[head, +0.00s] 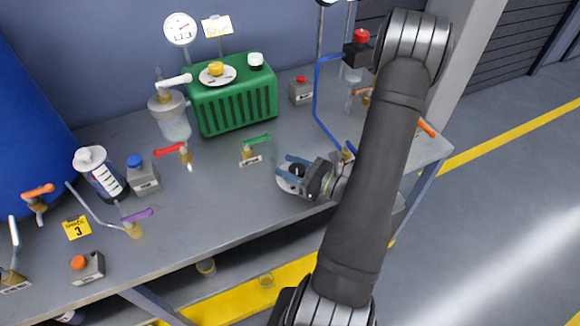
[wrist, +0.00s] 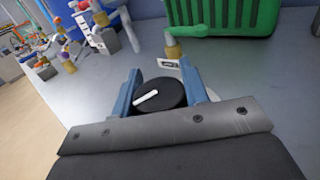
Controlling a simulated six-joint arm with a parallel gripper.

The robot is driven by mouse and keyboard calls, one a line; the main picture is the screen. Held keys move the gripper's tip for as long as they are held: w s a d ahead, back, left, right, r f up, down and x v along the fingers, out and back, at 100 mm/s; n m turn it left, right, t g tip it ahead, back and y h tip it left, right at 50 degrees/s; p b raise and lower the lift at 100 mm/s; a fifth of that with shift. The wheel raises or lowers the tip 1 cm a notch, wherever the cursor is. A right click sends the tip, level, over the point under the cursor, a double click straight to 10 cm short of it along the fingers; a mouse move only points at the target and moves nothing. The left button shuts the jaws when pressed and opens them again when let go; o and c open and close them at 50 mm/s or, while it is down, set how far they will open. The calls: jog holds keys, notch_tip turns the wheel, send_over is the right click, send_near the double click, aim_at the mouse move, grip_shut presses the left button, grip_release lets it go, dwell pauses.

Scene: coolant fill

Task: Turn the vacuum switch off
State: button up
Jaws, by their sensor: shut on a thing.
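A black round knob with a white pointer bar (wrist: 160,92) sits on a pale round plate on the bench. My gripper (wrist: 158,90) is shut on this knob, one blue finger on each side. The pointer bar is slanted, its right end higher in the wrist view. In the head view my gripper (head: 287,168) is low over the bench, and the pale plate (head: 286,187) shows beneath its fingers. The fingers partly hide the knob there. I cannot read any label that names it as the vacuum switch.
A green ribbed box (head: 235,100) stands behind, with a green-handled valve (head: 250,147) close to my gripper. A blue pipe (head: 316,100) rises behind my wrist. Red, purple and orange valves stand to the left. The bench front (head: 230,215) is clear.

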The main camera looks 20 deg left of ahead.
jog(key=shift+s+n+g, duration=0.15)
jog(key=shift+n+g, duration=0.6)
jog(key=shift+g, duration=0.4)
jog(key=shift+s+n+g, duration=0.1)
jog(key=shift+n+g, duration=0.65)
jog(key=shift+g, duration=0.4)
jog(key=o, duration=1)
jog(key=d, duration=0.5)
jog(key=w+d, duration=0.1)
jog(key=d, duration=1.1)
jog(key=shift+w+d, duration=0.2)
jog(key=shift+w, duration=0.2)
